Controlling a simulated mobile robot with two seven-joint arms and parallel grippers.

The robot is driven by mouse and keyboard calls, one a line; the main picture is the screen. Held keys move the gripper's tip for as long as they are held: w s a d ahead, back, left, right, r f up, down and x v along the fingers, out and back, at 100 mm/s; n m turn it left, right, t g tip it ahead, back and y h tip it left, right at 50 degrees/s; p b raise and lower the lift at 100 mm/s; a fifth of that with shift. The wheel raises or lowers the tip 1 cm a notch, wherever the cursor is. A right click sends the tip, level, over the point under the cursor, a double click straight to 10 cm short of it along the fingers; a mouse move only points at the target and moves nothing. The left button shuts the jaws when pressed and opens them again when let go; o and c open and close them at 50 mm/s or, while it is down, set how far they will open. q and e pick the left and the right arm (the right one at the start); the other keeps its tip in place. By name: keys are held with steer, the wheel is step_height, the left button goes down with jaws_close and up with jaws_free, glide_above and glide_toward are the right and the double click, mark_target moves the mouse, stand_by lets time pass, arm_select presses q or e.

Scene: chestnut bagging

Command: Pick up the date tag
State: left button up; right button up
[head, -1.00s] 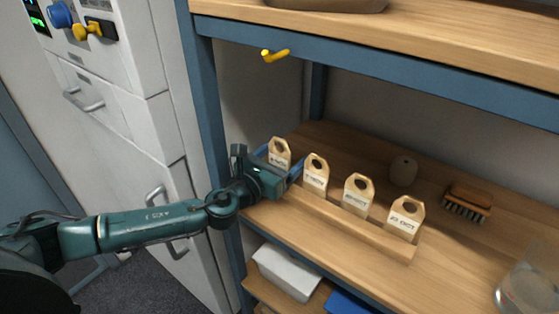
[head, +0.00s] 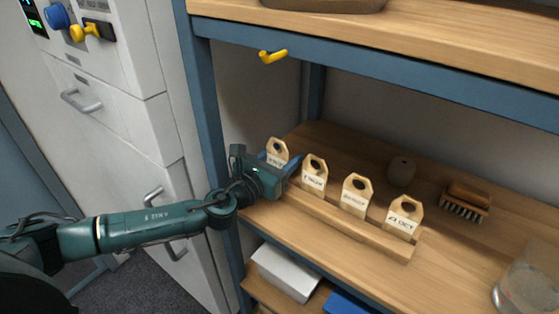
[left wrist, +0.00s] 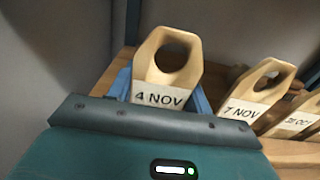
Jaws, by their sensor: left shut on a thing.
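Several wooden date tags with holed tops stand in a row in a wooden rail (head: 345,226) on the shelf. My left gripper (head: 277,168) is at the left end of the row, shut on the leftmost tag (head: 277,150). In the left wrist view this tag (left wrist: 165,72) reads "4 NOV" and stands upright between the blue fingers. The tag beside it (head: 314,174) reads "7 NOV" in the left wrist view (left wrist: 253,96). Two more tags (head: 356,195) and (head: 404,216) stand further right. The held tag's lower end is hidden by my gripper. My right gripper is not in view.
A blue shelf post (head: 207,110) stands just left of my gripper. A yellow hook (head: 272,57) hangs from the upper shelf edge.

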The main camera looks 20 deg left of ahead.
mark_target(282, 142)
arm_select(q)
steer(key=shift+r, duration=0.1)
step_height(282, 142, up, 4)
steer(key=shift+p, duration=0.6)
steer(key=s, duration=0.1)
steer(key=s+a, duration=0.1)
steer(key=s+f+b, duration=0.1)
steer(key=shift+s+a, duration=0.2)
steer(key=shift+s, duration=0.2)
steer(key=b+v, duration=0.3)
steer(key=v, duration=1.1)
steer(key=shift+r, duration=0.2)
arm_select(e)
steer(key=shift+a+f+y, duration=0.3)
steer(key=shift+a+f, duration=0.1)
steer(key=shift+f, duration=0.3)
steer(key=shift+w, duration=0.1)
